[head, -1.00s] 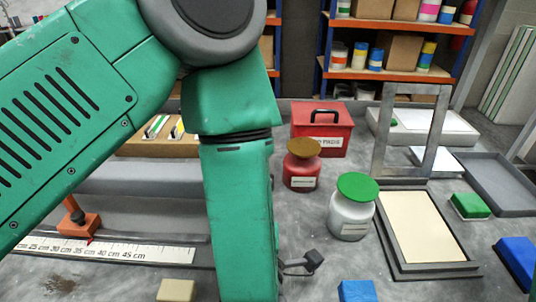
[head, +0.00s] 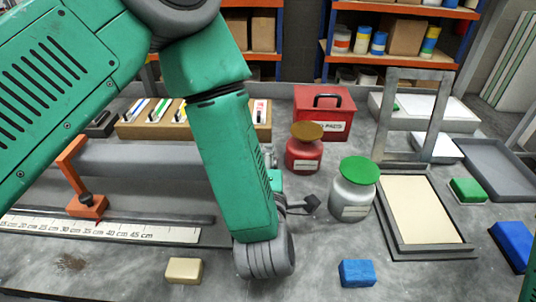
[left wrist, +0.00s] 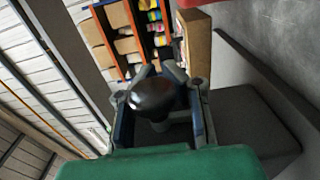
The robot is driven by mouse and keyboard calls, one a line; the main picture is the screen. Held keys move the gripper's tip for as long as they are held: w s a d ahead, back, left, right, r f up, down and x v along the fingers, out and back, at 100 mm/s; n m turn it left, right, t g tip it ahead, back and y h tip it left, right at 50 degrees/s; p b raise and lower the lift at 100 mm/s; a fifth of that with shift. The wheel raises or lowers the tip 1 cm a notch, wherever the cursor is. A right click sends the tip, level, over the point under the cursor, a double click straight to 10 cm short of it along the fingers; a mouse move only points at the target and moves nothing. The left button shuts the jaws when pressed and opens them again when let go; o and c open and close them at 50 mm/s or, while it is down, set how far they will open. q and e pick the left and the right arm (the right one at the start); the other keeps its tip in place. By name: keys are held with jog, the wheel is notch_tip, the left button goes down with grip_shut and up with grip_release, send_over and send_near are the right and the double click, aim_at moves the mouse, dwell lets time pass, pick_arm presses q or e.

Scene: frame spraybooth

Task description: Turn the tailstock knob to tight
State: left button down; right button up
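An orange bracket (head: 88,208) stands on the ruled rail at the left of the head view. I cannot tell for sure that this is the tailstock. My left arm crosses the middle of the head view, well right of the bracket, and hides most of its gripper. In the left wrist view my left gripper (left wrist: 158,72) has its fingers apart. A glossy dark dome (left wrist: 152,93) shows between them; I cannot tell whether it belongs to the gripper. My right gripper is not seen.
A white ruler (head: 110,229) runs along the rail's front. A red jar (head: 304,153), a grey jar with a green lid (head: 352,197) and a red box (head: 323,110) stand right of my arm. A tan block (head: 184,270) and a blue block (head: 357,273) lie in front.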

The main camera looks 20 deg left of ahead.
pick_arm(q)
jog(key=shift+d, duration=0.75)
jog(key=c, duration=1.9)
grip_release()
jog(key=shift+d, duration=0.15)
jog(key=o, duration=0.3)
jog(key=shift+s+d+r, duration=0.1)
jog(key=shift+d, duration=0.1)
